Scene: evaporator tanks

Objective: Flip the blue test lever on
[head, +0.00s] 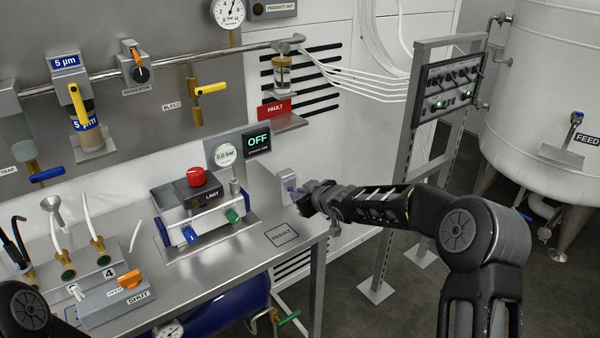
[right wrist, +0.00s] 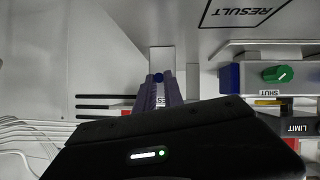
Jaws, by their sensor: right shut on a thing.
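The blue test lever (head: 291,189) sits on a small grey box (head: 285,178) at the right end of the steel bench. In the right wrist view its blue end (right wrist: 158,78) shows between the fingers, by a partly covered label. My right gripper (head: 303,193) reaches in from the right and is shut on the lever. The fingers hide most of the lever, so its exact angle is hard to tell. The display (head: 257,142) above the bench reads OFF. Only a dark joint of my left arm shows at the lower left; the left gripper is out of view.
A unit with a red knob (head: 196,176) and blue and green handles stands left of the lever. A RESULT outline (head: 282,235) marks clear bench top. A metal frame with a switch panel (head: 450,88) and a large tank (head: 540,90) stand to the right.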

